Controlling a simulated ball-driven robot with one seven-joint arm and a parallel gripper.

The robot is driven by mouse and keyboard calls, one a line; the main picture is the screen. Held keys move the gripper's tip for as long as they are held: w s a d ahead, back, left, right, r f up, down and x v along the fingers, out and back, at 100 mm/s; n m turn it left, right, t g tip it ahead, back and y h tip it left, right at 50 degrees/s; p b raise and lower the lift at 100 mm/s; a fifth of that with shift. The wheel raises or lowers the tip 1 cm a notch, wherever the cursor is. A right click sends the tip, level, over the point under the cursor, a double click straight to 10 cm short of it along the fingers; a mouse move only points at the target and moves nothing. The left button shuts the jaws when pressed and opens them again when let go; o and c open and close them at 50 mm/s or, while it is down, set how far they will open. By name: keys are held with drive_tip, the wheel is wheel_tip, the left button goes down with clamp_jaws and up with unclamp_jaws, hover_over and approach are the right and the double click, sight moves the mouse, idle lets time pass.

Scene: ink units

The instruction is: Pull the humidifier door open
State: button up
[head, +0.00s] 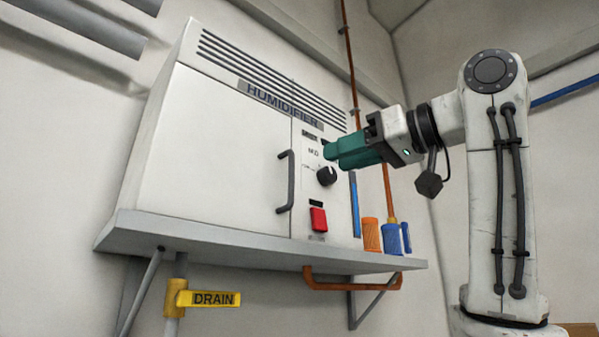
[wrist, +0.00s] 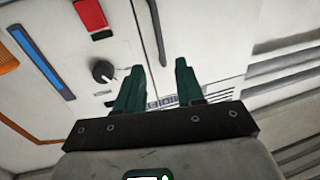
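The humidifier is a white cabinet with a large plain door (head: 208,150) on its left side, which looks shut. A dark grey bar handle (head: 286,182) stands upright near the door's right edge; it also shows at the top of the wrist view (wrist: 157,32). My gripper (head: 332,151) has teal fingers and is in front of the control panel, up and to the right of the handle and apart from it. In the wrist view the fingers (wrist: 159,64) are spread with nothing between them, and the handle lies beyond their tips.
The control panel has a black knob (head: 327,176) near my fingers and a red switch (head: 318,219). The cabinet stands on a grey shelf (head: 260,254) with orange and blue containers (head: 391,238) at its right. A yellow drain valve (head: 177,297) is below. Space before the door is clear.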

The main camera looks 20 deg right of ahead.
drive_tip(key=p+x, duration=0.3)
drive_tip(key=x, duration=0.7)
drive_tip(key=shift+f+p, duration=0.1)
drive_tip(key=shift+p, duration=0.25)
clamp_jaws()
